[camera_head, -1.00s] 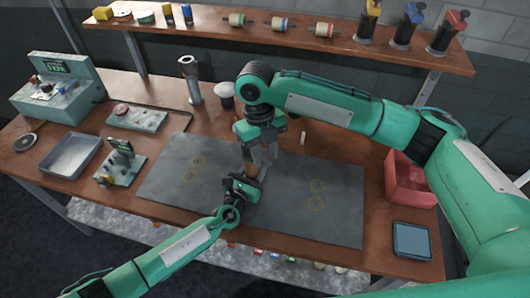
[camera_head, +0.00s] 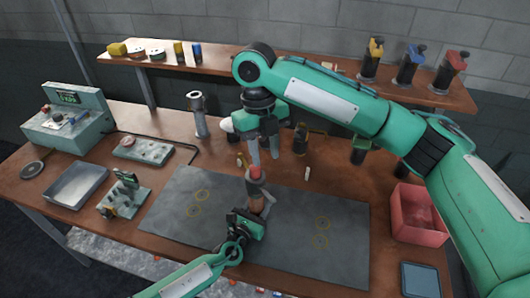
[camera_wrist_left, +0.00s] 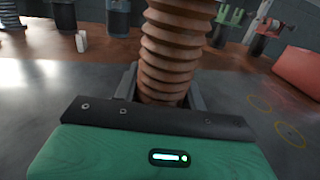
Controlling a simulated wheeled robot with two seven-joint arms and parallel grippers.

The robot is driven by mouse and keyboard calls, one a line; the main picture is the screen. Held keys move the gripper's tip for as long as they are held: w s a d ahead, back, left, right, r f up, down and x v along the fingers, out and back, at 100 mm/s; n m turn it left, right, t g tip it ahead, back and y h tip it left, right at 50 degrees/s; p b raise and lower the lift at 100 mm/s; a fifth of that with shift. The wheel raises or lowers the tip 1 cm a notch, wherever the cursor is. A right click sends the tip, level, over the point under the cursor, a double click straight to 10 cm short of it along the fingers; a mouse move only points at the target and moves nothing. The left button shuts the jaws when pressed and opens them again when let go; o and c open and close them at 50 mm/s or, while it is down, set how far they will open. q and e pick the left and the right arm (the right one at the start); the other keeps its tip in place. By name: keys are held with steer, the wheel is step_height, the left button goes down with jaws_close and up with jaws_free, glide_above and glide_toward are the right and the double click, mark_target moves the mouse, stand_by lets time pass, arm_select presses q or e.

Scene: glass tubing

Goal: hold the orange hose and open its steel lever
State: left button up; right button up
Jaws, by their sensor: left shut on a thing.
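The orange hose (camera_head: 257,188), ribbed and brownish-orange, stands roughly upright over the dark mat with a red top end. Its ribs fill the middle of the left wrist view (camera_wrist_left: 172,50). My left gripper (camera_head: 246,221) is shut on its lower part, with a dark finger on each side. A grey steel piece (camera_head: 269,203), apparently the lever, sticks out to the right of the hose; its exact position is too small to tell. My right gripper (camera_head: 264,158) hangs just above the hose's top, fingers pointing down and apart, with nothing visible between them.
The dark mat (camera_head: 180,215) is mostly bare, with yellow ring marks. A red bin (camera_head: 415,235) and a blue tray (camera_head: 420,280) lie at the right. A metal tray (camera_head: 75,187) and a green fixture (camera_head: 125,195) stand at the left. A shelf (camera_head: 220,58) spans the back.

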arm_select(q)
steer(key=shift+f, duration=0.1)
steer(key=o, duration=1.3)
